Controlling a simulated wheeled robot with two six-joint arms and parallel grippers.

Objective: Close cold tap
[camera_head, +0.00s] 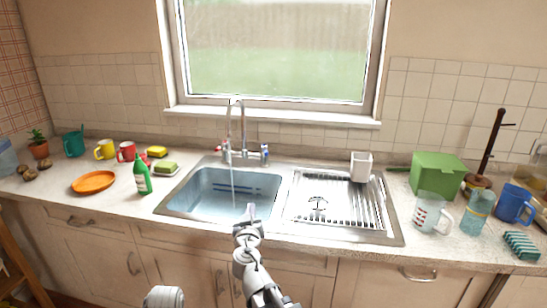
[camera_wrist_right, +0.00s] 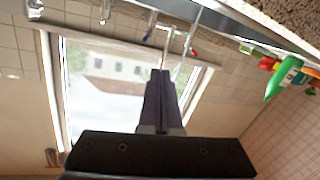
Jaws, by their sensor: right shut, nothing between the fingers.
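The chrome tap (camera_head: 241,130) stands behind the left sink basin, and a thin stream of water (camera_head: 233,183) runs from its spout. The cold tap handle with blue marking (camera_head: 264,150) is on the right, and the red-marked hot handle (camera_head: 222,149) is on the left. My right gripper (camera_head: 250,211) is shut and empty at the basin's front edge, in front of the taps and apart from them. In the right wrist view its closed fingers (camera_wrist_right: 160,76) point towards the tap, with the red handle (camera_wrist_right: 193,52) right of them. My left gripper is out of view.
The sink basin (camera_head: 211,207) is empty apart from water. A green bottle (camera_head: 142,175) and orange plate (camera_head: 93,181) are left. A green box (camera_head: 438,173) and glass jug (camera_head: 431,211) are right.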

